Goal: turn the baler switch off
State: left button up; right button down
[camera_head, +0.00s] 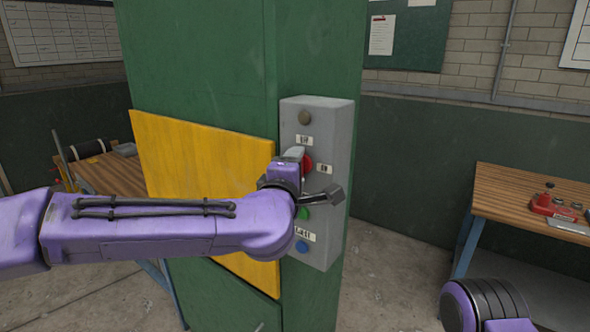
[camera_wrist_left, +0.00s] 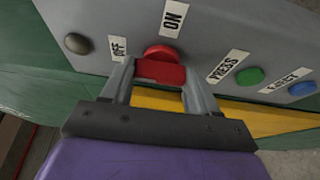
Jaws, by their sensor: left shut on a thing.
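The grey control box (camera_head: 325,135) is fixed upright on the green baler post. Its red switch (camera_head: 307,163) sits below a dark round knob and above the green and blue buttons. In the left wrist view, the red switch (camera_wrist_left: 160,65) has a round base and a block-shaped handle, with an OFF label (camera_wrist_left: 117,48) on one side and an ON label (camera_wrist_left: 173,18) above. My left gripper (camera_wrist_left: 157,78) is shut on the handle, a finger on each side. I cannot tell which label the handle points to. In the head view, my left gripper (camera_head: 297,156) partly hides the switch.
The green button (camera_wrist_left: 250,76) labelled PRESS and the blue button (camera_wrist_left: 302,89) labelled EJECT are close by on the box. A yellow panel (camera_head: 190,165) is behind my left arm. A wooden table (camera_head: 500,185) stands at right.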

pick_arm(q)
jog(key=o, duration=0.8)
jog(key=shift+c, duration=0.2)
jog(key=o, duration=0.3)
jog(key=shift+d, duration=0.2)
jog(key=b+v, duration=0.4)
jog(key=v, duration=0.6)
jog(key=shift+s, duration=0.3)
